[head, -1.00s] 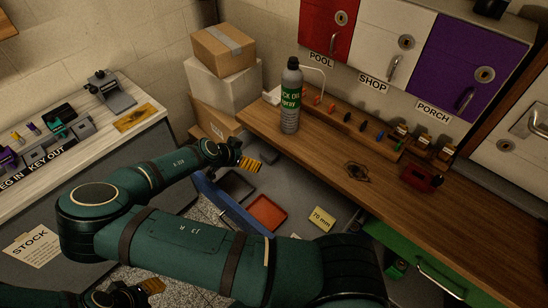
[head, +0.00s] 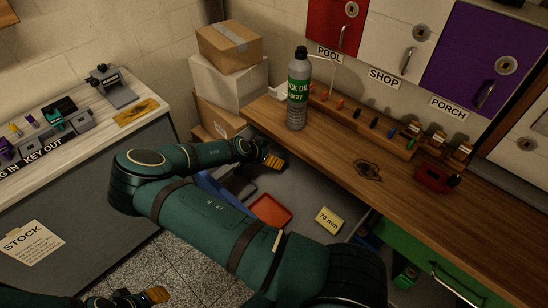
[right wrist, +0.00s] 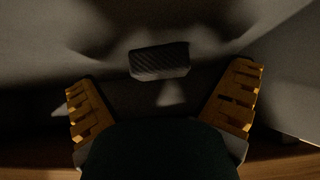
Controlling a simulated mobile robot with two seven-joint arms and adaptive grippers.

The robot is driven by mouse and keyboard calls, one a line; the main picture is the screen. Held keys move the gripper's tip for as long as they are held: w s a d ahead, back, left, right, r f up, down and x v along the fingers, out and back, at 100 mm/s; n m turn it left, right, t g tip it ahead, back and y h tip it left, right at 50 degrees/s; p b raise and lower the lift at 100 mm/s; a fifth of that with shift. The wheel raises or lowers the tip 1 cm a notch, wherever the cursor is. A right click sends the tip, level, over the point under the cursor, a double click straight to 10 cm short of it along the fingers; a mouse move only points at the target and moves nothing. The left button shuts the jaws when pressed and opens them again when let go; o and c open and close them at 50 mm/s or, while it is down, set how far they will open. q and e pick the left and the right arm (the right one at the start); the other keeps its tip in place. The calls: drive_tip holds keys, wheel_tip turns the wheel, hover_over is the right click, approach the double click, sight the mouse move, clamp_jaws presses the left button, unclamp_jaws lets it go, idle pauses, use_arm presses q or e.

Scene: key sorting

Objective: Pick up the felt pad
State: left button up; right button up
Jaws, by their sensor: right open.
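My right gripper (head: 271,161) is above the open drawer, near the wooden bench edge. In the right wrist view its yellow fingers (right wrist: 163,100) are wide apart with nothing between them. A dark grey ribbed block (right wrist: 160,60), which may be the felt pad, lies ahead of the fingertips and apart from them. In the head view a dark flat patch (head: 240,187) shows in the drawer's left part, partly hidden by my arm; I cannot tell whether it is the same thing. My left gripper (head: 150,297) is at the bottom left, its opening unclear.
The drawer also holds a red tray (head: 271,210) and a yellow 70 mm box (head: 328,220). Cardboard boxes (head: 228,50) are stacked behind.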

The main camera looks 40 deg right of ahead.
drive_tip(key=shift+d+f, duration=0.45)
drive_tip(key=c, duration=1.2)
drive_tip(key=shift+r, duration=0.1)
